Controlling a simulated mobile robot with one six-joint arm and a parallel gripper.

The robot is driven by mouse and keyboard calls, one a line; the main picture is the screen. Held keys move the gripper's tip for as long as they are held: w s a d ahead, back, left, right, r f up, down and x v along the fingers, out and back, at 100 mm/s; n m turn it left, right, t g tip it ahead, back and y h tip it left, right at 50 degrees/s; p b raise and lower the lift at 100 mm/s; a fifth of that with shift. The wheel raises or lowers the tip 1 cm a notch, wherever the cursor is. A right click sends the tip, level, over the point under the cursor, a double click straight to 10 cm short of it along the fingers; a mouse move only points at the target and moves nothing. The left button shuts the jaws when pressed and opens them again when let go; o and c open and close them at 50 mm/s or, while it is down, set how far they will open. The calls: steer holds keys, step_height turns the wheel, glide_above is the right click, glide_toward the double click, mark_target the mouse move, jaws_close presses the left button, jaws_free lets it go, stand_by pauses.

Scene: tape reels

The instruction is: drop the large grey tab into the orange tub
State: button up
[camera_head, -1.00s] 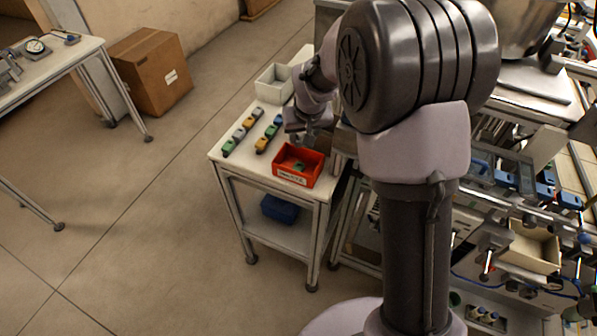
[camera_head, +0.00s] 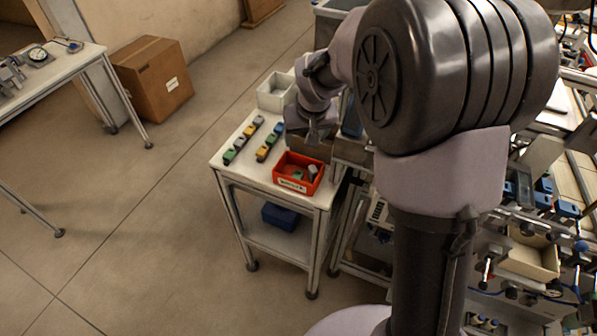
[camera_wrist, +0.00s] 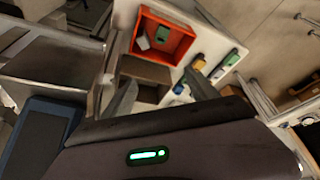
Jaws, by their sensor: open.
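The orange tub (camera_head: 309,189) stands at the front right corner of the white cart, with a label on its front. A grey tab (camera_head: 312,170) leans inside it beside a green piece (camera_head: 297,175). In the wrist view the tub (camera_wrist: 183,46) shows a grey tab (camera_wrist: 144,42) and a green piece (camera_wrist: 162,32) in it. I take the grey tab for the large one. My gripper (camera_wrist: 160,94) is open and empty, with its fingers apart. In the head view my gripper (camera_head: 316,138) is above and behind the tub, its fingertips partly unclear.
Two rows of coloured tabs (camera_head: 240,143) lie on the cart left of the tub. A white bin (camera_head: 270,102) stands at the cart's back. A blue bin (camera_head: 280,216) is on the lower shelf. A cluttered workbench (camera_head: 540,255) is on the right.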

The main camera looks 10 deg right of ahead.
steer(key=p+v, duration=0.2)
steer(key=v, duration=0.9)
steer(key=shift+s+r, duration=0.2)
steer(key=shift+r, duration=0.1)
steer(key=s+a+f+m+b, duration=0.1)
steer(key=s+f+b, duration=0.1)
steer(key=s, duration=0.6)
steer(key=s+a+f+m+t+y+b, duration=0.1)
steer(key=s+f+m+b, duration=0.1)
steer(key=s+b, duration=0.3)
steer(key=s+a+f+m+y+b, duration=0.1)
steer(key=s+f+b, duration=0.2)
steer(key=s, duration=1)
steer(key=shift+a+f+b, duration=0.25)
steer(key=shift+f+b, duration=0.05)
steer(key=shift+b, duration=0.3)
steer(key=shift+w, duration=0.1)
